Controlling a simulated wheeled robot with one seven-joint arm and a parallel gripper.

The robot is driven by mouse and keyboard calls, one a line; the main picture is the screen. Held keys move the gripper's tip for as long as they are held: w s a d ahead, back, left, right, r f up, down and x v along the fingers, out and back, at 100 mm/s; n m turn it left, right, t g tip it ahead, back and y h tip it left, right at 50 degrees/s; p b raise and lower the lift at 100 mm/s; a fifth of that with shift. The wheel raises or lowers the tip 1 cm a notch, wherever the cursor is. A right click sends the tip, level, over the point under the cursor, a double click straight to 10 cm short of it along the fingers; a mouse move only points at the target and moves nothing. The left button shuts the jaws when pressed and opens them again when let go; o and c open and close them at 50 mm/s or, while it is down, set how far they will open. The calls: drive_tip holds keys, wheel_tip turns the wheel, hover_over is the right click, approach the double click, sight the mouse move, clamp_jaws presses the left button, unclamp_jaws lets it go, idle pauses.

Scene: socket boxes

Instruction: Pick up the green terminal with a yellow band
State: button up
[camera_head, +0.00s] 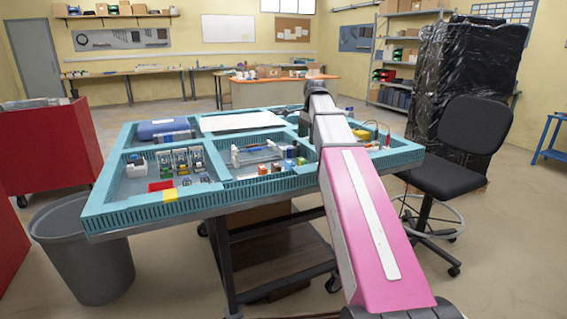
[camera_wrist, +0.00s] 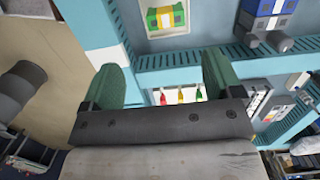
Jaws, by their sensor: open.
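In the wrist view, a green terminal with a yellow band (camera_wrist: 166,17) lies on a pale square at the top, inside a grey-floored compartment. My gripper (camera_wrist: 162,76) has its two green fingers spread wide apart, with nothing held between them. The terminal is beyond the fingertips, toward the top of the picture, and apart from them. In the head view my arm reaches over the right part of the teal tray table. I cannot make out the terminal or the fingers there.
A blue terminal (camera_wrist: 266,12) is right of the green one. A teal divider wall (camera_wrist: 182,60) runs between the terminal and several coloured tips seen between my fingers. The teal tray (camera_head: 205,207) has several walled compartments. A black chair (camera_head: 470,140) stands right of the table.

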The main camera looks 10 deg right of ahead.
sight(302, 159)
drive_tip(key=shift+w+a+f, duration=0.15)
drive_tip(key=shift+a, duration=0.2)
drive_tip(key=shift+a+f, duration=0.2)
drive_tip(key=shift+f, duration=1.5)
drive_tip(key=shift+a+f, duration=0.15)
drive_tip(key=shift+f, duration=1.6)
drive_tip(key=shift+a+f, duration=0.2)
drive_tip(key=shift+f, duration=1.5)
drive_tip(key=c, duration=1.1)
